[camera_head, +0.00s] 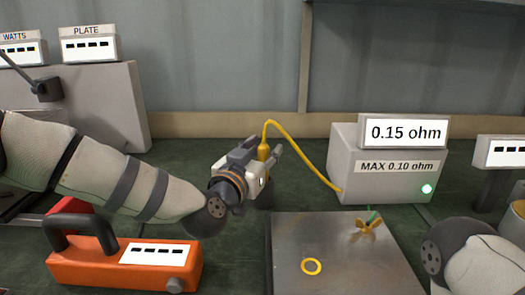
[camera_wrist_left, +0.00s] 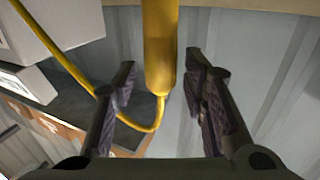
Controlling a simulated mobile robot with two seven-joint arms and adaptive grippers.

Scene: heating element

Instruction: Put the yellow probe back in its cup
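The yellow probe (camera_head: 263,152) stands about upright left of the grey meter box, its cable leaving the top. My left gripper (camera_head: 261,163) is at the probe, fingers on either side of it. In the left wrist view the probe (camera_wrist_left: 160,50) shows between the two fingers (camera_wrist_left: 160,75), with a gap on both sides, so the gripper is open. A dark rounded thing (camera_head: 264,196) below the gripper looks like the cup. The gripper hides the probe's lower end, so I cannot tell whether it sits in the cup. My right gripper is out of view.
The grey meter box (camera_head: 375,178) reads 0.15 ohm; the yellow cable (camera_head: 305,158) runs to it. An orange meter (camera_head: 100,268) stands under my left arm.

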